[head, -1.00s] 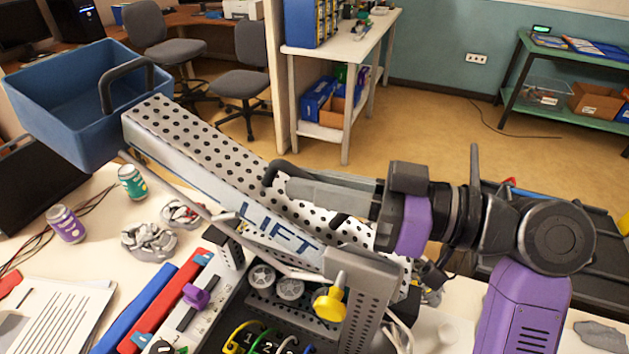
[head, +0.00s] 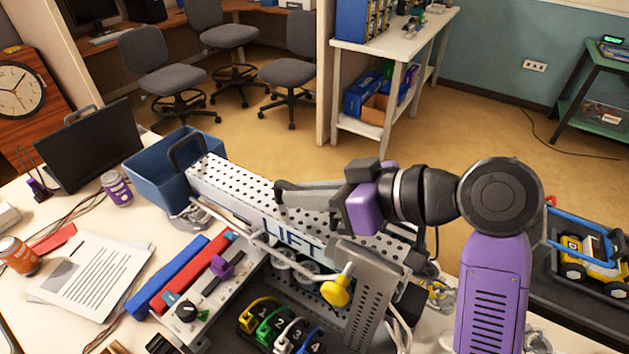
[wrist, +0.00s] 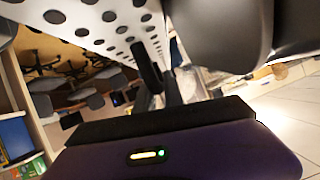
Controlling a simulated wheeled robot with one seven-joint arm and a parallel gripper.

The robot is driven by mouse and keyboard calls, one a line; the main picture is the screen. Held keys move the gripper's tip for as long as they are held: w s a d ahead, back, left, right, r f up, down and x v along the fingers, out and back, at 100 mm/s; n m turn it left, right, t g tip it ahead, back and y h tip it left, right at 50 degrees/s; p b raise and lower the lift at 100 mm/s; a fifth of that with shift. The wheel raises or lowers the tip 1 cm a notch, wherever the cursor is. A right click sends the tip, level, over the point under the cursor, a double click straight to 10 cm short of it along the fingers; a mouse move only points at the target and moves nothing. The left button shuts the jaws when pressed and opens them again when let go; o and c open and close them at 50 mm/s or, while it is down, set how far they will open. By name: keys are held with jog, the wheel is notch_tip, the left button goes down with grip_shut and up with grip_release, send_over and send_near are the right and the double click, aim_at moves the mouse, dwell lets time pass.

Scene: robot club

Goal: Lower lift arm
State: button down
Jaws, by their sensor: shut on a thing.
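The lift arm (head: 240,190) is a white perforated beam marked "LIFT". I cannot tell whether the bin touches the table. My gripper (head: 283,196) is shut on the lift arm near its middle, with its fingers across the beam. In the wrist view the beam's holed face (wrist: 95,28) fills the top, beside a dark finger. The exact contact is partly hidden.
The base carries a yellow knob (head: 336,291), a purple slider (head: 221,268) and numbered coloured clips (head: 270,325).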

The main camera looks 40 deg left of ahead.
jog(key=shift+f, duration=0.15)
jog(key=c, duration=1.5)
grip_release()
jog(key=shift+a, duration=0.1)
jog(key=shift+o, duration=0.2)
jog(key=b+v, duration=0.1)
jog(key=v, duration=0.7)
jog(key=shift+f, duration=0.1)
